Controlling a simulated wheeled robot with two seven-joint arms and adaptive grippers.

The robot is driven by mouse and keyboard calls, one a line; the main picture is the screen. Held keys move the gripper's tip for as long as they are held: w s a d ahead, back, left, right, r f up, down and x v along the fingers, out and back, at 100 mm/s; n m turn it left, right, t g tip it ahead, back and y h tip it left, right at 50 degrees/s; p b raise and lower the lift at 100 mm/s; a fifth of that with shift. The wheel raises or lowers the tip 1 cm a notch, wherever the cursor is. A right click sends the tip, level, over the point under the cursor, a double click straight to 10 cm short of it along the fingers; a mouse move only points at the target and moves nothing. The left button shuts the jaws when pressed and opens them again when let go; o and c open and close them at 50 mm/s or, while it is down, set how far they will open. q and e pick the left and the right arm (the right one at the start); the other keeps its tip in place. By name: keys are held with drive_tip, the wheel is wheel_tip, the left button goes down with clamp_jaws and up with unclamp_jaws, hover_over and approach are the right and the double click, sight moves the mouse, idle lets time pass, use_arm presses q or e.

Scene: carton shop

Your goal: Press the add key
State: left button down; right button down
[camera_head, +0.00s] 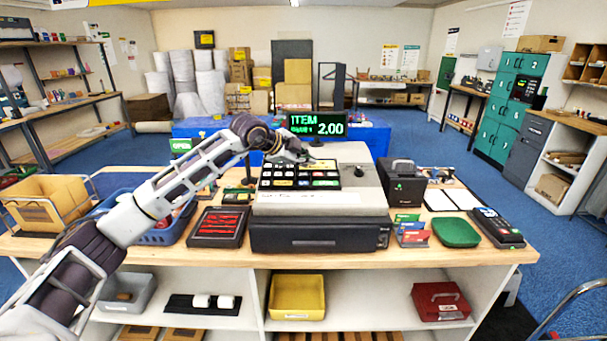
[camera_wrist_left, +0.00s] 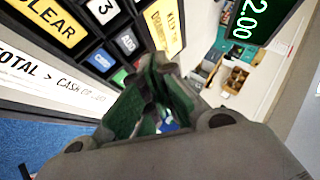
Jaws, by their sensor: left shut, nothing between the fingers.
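The cash register (camera_head: 320,200) stands mid-counter, its dark keypad (camera_head: 265,184) on top. In the left wrist view the add key (camera_wrist_left: 127,43) is a small dark key lettered ADD, between a yellow key (camera_wrist_left: 163,22) and a blue key (camera_wrist_left: 101,60). The display (camera_head: 317,124) reads ITEM and 2.00. My left gripper (camera_head: 306,157) is shut and empty above the far part of the keypad. In the left wrist view its fingertips (camera_wrist_left: 156,72) appear beside the add key, near a green key (camera_wrist_left: 120,78). Contact cannot be told. My right gripper is not in view.
A black box (camera_head: 402,188), colored cards (camera_head: 411,230), a green dish (camera_head: 456,232) and a card terminal (camera_head: 497,227) sit right of the register.

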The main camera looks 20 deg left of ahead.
use_arm(q)
drive_tip(key=shift+s+d+r+p, duration=0.1)
drive_tip(key=shift+s+r+p, duration=0.15)
drive_tip(key=shift+r, duration=0.5)
drive_tip(key=shift+s+r+p, duration=0.1)
drive_tip(key=shift+r+p, duration=0.15)
drive_tip(key=shift+r, duration=0.45)
